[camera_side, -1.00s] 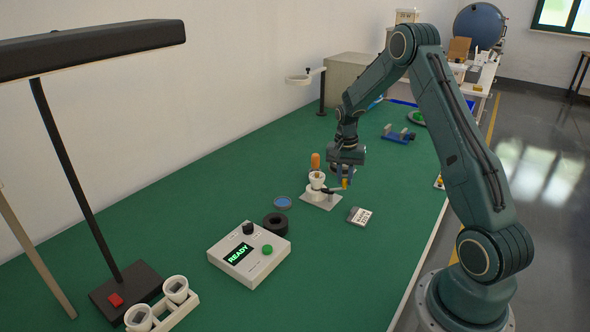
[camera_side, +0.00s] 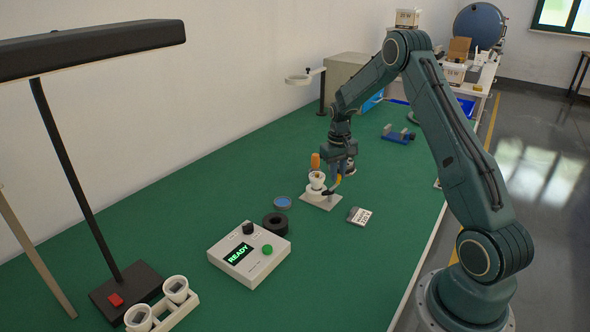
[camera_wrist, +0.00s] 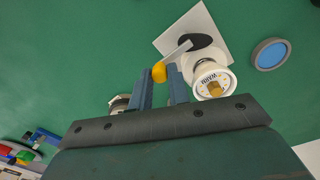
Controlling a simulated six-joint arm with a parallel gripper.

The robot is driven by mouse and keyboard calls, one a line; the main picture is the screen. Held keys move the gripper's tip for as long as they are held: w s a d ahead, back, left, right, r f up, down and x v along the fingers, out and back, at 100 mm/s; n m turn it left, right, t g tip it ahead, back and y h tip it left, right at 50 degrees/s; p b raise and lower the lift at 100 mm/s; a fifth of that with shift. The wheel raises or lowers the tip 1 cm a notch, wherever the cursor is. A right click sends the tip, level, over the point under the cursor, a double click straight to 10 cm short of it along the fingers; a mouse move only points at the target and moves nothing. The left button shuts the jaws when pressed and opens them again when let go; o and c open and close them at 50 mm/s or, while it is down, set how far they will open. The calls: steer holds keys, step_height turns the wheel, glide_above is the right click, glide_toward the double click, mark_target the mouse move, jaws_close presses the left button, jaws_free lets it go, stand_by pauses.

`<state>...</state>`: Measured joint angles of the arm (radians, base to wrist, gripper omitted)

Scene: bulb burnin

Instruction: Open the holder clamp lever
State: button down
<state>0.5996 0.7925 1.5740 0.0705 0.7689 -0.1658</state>
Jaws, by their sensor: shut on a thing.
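The white holder (camera_side: 316,182) stands on a pale square base plate (camera_side: 324,203) on the green bench. In the wrist view the holder's round top (camera_wrist: 203,90) has a printed rim and a brass-coloured middle. The clamp lever (camera_wrist: 177,52) is a pale bar, running from a dark pivot at the holder to a yellow knob (camera_wrist: 159,72). My gripper (camera_side: 339,177) is low, just right of the holder. In the wrist view its blue fingers (camera_wrist: 160,80) are shut on the yellow knob. The side view partly hides the knob behind the fingers.
An orange upright thing (camera_side: 315,161) stands close behind the holder. The control box (camera_side: 249,254) reads READY. Open green surface lies beyond the holder.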

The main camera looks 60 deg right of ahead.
steer(key=shift+w+r, duration=0.1)
steer(key=shift+w, duration=0.05)
stand_by(0.3)
steer(key=c, duration=1.3)
jaws_free()
steer(key=r, duration=1.3)
steer(key=shift+w+a+r, duration=0.1)
steer(key=shift+a+r, duration=0.2)
steer(key=shift+r, duration=0.1)
